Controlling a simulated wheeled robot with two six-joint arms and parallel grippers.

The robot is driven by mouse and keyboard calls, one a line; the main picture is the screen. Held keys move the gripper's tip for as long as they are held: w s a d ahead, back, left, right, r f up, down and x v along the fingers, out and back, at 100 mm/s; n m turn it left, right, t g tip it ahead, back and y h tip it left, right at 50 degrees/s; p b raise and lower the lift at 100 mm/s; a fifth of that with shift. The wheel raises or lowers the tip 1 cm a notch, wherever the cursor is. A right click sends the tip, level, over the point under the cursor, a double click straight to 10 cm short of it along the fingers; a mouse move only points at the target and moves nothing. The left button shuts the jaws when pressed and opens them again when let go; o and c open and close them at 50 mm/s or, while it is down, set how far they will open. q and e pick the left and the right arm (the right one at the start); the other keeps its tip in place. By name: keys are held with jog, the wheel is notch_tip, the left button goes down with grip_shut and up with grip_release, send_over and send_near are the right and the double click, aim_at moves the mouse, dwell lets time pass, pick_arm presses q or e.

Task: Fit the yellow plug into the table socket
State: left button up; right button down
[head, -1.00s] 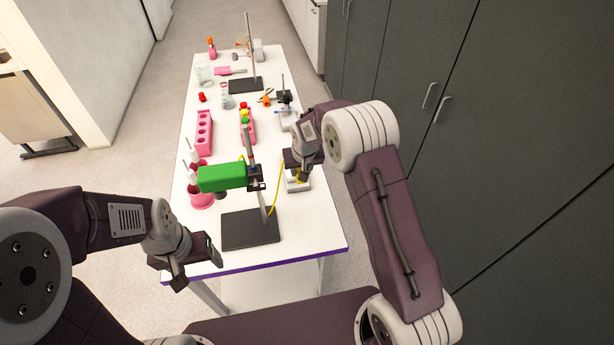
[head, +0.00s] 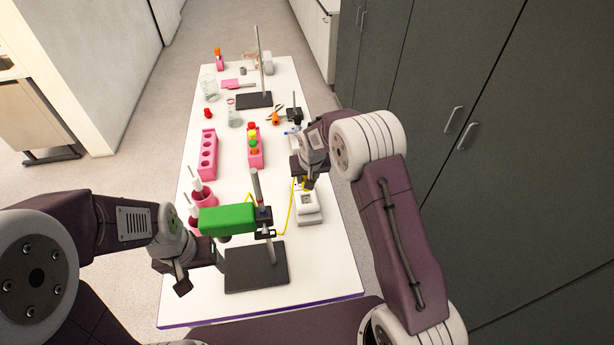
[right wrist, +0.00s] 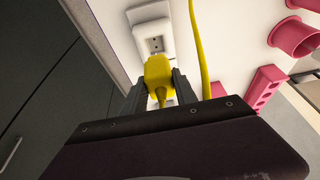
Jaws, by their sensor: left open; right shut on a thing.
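The yellow plug (right wrist: 158,72) shows in the right wrist view, held between the two fingers of my right gripper (right wrist: 160,85). The white table socket (right wrist: 152,38) lies just beyond the plug, and a gap seems to show between them. In the head view the socket (head: 307,207) sits near the right edge of the table, and my right gripper (head: 308,182) is just behind and above it. The yellow cord (head: 290,210) runs left from there toward the stand.
A stand with a black base (head: 240,278) and a green block (head: 227,218) occupies the near table. Pink racks (head: 208,155), pink cups and a second stand (head: 253,100) stand farther back. Dark cabinets (head: 470,100) line the right side.

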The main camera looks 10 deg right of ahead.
aim_at(307, 191)
jog(key=b+x, duration=0.1)
jog(key=x, duration=0.2)
jog(key=shift+s, duration=0.15)
jog(key=shift+f+b, duration=0.6)
jog(key=shift+b, duration=0.1)
jog(key=shift+s+r, duration=0.1)
jog(key=shift+s, duration=0.1)
pick_arm(q)
jog(key=f, duration=0.3)
jog(key=shift+w, duration=0.25)
pick_arm(e)
jog(key=shift+w, duration=0.1)
pick_arm(q)
jog(key=shift+f+b, duration=1.7)
jog(key=shift+b, duration=0.1)
pick_arm(e)
jog(key=shift+f, duration=2)
